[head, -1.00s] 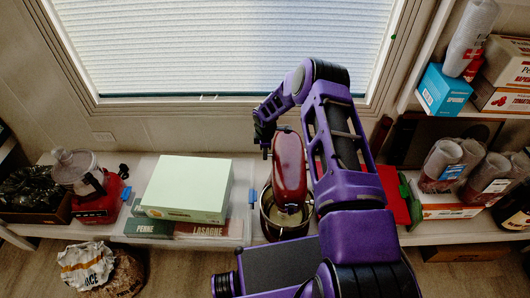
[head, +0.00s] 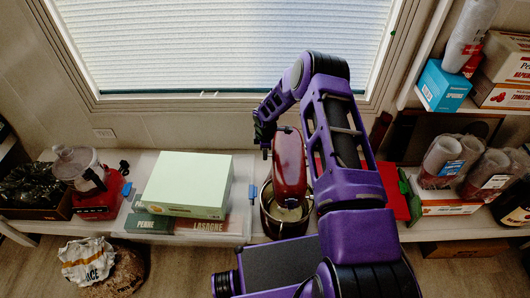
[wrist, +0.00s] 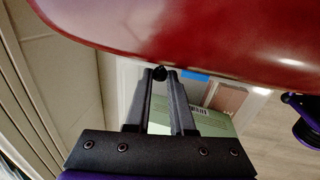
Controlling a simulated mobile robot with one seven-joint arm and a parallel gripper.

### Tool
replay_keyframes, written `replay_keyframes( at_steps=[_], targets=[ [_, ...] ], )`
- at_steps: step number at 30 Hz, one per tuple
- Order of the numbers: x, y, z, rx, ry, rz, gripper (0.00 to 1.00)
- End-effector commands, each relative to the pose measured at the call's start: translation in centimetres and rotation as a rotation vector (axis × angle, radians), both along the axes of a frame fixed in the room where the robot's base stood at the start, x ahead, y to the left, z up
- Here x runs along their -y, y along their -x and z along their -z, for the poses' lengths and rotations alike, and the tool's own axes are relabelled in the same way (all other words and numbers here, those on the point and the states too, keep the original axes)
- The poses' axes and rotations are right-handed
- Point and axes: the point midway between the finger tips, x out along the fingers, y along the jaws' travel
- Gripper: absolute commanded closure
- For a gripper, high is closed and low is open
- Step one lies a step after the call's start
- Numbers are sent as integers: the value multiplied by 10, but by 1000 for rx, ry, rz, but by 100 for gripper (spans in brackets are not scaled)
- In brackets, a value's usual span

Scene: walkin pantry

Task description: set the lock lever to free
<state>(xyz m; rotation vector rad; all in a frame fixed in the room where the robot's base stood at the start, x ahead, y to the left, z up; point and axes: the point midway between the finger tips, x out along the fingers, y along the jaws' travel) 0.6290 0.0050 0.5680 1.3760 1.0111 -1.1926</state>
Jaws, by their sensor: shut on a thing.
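The red stand mixer (head: 290,165) stands on the low shelf below the window, its head over a metal bowl (head: 268,212). In the wrist view the mixer's glossy red body (wrist: 200,35) fills the top. A small black knob (wrist: 159,73), which looks like the end of the lock lever, sits between my fingertips at the body's lower edge. My gripper (wrist: 161,80) is shut on it. The rest of the lever is hidden, so its setting cannot be read. In the head view my gripper (head: 266,146) is at the mixer's left side, its fingertips not clear.
A pale green box (head: 187,183) lies on pasta packs left of the mixer. A red food processor (head: 92,190) stands farther left. Right of my arm are a red item (head: 396,190) and stacked cups (head: 443,157). A sack (head: 88,262) is on the floor.

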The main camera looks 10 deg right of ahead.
Motion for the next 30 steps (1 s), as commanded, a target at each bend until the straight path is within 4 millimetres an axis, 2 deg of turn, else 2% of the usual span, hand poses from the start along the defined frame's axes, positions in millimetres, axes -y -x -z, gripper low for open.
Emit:
replay_keyframes(
  at_steps=[1,6,17,23,30],
  targets=[
    [-1,5,2,-14,2,0,77],
    [-1,5,2,-13,1,0,48],
    [-1,3,-3,-8,1,0,48],
    [-1,7,-36,-6,1,0,48],
    [-2,16,-95,-5,1,0,48]
  ],
)
